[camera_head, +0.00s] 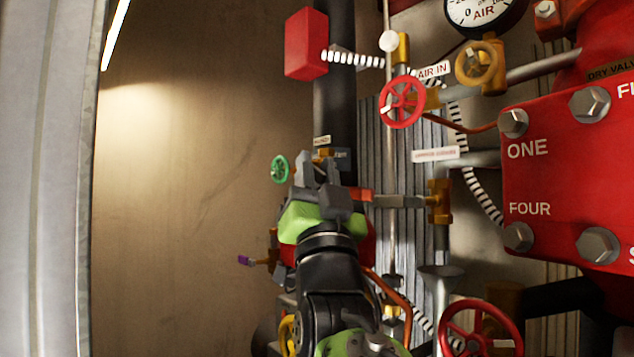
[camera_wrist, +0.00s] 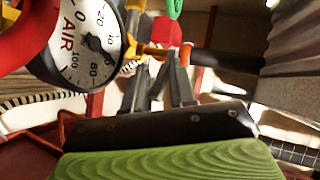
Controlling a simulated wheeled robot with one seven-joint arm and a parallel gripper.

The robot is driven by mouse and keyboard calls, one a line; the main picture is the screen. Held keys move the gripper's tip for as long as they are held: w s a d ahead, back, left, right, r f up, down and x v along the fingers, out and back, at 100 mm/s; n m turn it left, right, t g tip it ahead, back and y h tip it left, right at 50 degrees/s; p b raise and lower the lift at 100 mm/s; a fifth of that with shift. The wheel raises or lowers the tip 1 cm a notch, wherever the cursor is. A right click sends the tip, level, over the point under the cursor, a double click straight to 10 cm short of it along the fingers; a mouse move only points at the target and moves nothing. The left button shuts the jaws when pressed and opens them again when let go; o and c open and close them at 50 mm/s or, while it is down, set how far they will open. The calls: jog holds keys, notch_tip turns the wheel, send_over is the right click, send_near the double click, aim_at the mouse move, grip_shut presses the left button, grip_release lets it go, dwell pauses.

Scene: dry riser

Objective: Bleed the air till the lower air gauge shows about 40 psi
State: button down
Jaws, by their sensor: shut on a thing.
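My gripper (camera_head: 318,165) is in the middle of the head view, reaching toward the pipework. In the wrist view its fingers (camera_wrist: 174,82) are close together on a small valve part, mostly hidden by the fingers. Brass fittings (camera_wrist: 152,50) show just beyond the fingertips, beside an orange-red piece (camera_wrist: 186,52). A white dial marked AIR (camera_wrist: 88,38) sits at upper left of the wrist view, turned sideways. Its numbers run from 0 to 100; its needle is too blurred to read surely. In the head view another AIR gauge (camera_head: 485,12) is cut off at the top.
A green wheel (camera_head: 280,168) is left of my gripper. A red bolted valve body (camera_head: 560,180) fills the right. Another red wheel (camera_head: 481,332) is low. Open space lies left.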

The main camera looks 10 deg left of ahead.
jog(key=shift+w+a+f, duration=0.1)
jog(key=shift+w+f, duration=0.05)
jog(key=shift+f, duration=0.05)
jog(key=c, duration=1.2)
grip_release()
jog(key=shift+o, duration=0.7)
jog(key=shift+s+r, duration=0.1)
jog(key=shift+s, duration=0.1)
